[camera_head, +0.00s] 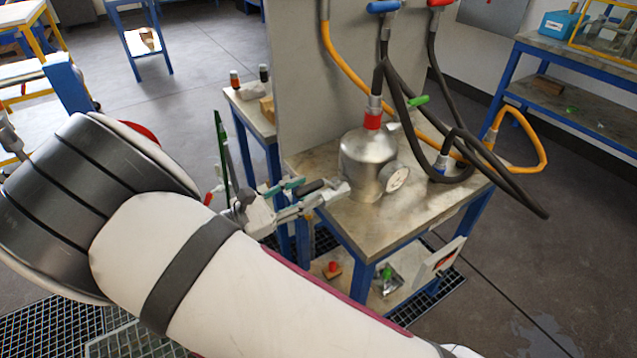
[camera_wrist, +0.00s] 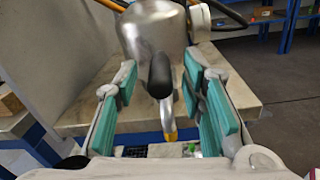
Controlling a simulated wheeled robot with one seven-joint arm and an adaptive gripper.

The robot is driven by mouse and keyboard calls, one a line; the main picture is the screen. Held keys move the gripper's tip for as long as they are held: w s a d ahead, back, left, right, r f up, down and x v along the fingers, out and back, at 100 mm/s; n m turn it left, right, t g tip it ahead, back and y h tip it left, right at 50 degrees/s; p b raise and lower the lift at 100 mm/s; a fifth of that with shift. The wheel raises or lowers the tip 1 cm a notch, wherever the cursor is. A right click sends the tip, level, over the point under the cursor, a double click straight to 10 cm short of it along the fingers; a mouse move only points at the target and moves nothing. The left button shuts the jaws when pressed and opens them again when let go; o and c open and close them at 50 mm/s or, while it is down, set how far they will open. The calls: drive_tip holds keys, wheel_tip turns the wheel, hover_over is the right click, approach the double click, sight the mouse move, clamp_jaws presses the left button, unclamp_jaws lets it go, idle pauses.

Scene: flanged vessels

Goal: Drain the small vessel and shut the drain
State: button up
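The small vessel (camera_head: 366,163) is a shiny metal pot with a red collar on top and a round gauge (camera_head: 398,178) on its right side. It stands near the bench's left edge, and its lower body fills the top of the wrist view (camera_wrist: 155,40). A black drain handle (camera_wrist: 160,76) hangs in front of it, pointing towards my wrist camera. A yellow spout tip (camera_wrist: 169,132) shows below the handle. My gripper (camera_head: 305,194) is open, its teal-padded fingers on both sides of the handle with gaps visible. Whether liquid flows is not visible.
The vessel stands on a blue-framed bench (camera_head: 440,195) before a grey panel (camera_head: 295,70). Black and orange hoses (camera_head: 520,110) loop above and right of it. Grating covers the floor at lower left.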

sight(323, 182)
drive_tip(key=shift+x, duration=2.3)
